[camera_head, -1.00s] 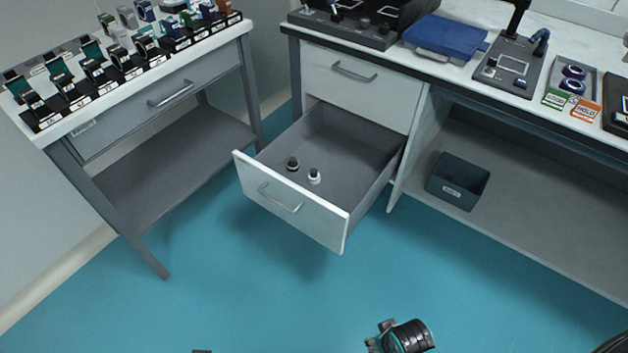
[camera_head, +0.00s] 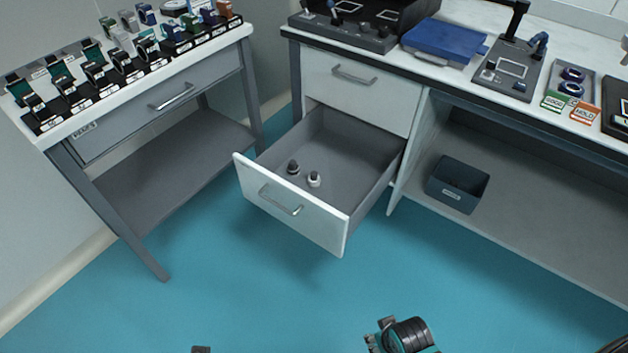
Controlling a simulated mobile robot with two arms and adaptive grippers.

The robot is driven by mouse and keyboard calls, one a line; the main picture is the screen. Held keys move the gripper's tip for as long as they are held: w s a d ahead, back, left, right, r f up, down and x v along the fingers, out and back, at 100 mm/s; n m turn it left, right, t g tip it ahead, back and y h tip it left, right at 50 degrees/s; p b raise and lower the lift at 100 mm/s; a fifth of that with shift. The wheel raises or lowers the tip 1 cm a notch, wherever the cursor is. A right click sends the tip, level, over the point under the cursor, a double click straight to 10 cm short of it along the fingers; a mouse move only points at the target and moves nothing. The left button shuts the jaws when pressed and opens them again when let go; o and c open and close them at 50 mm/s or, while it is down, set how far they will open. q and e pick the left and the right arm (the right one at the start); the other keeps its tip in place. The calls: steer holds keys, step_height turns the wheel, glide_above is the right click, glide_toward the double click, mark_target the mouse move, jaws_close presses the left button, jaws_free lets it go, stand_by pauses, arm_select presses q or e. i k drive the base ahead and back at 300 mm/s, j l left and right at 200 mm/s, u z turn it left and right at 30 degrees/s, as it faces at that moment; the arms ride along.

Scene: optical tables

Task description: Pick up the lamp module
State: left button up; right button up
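Two small round modules lie in the open lower drawer (camera_head: 345,157): one with a dark top (camera_head: 293,168) and one with a white top (camera_head: 314,179). I cannot tell which, if either, is the lamp module. My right gripper (camera_head: 378,335) shows at the bottom, over the blue floor, in front of and below the drawer and apart from it. Its fingers are too small and foreshortened to tell open from shut. Only a small dark tip, apparently of my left gripper (camera_head: 201,349), shows at the bottom edge.
A side table (camera_head: 150,92) with rows of watch-like items stands at left. The bench (camera_head: 462,70) carries a blue case (camera_head: 445,40), devices and cards. A dark bin (camera_head: 458,184) sits on its lower shelf. The floor before the drawer is clear.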

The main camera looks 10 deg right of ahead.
mark_target(313, 179)
steer(key=i+j+z, duration=0.2)
steer(key=i+j, duration=0.15)
steer(key=i+j+z, duration=0.15)
steer(key=i+j, duration=0.15)
steer(key=j, duration=0.2)
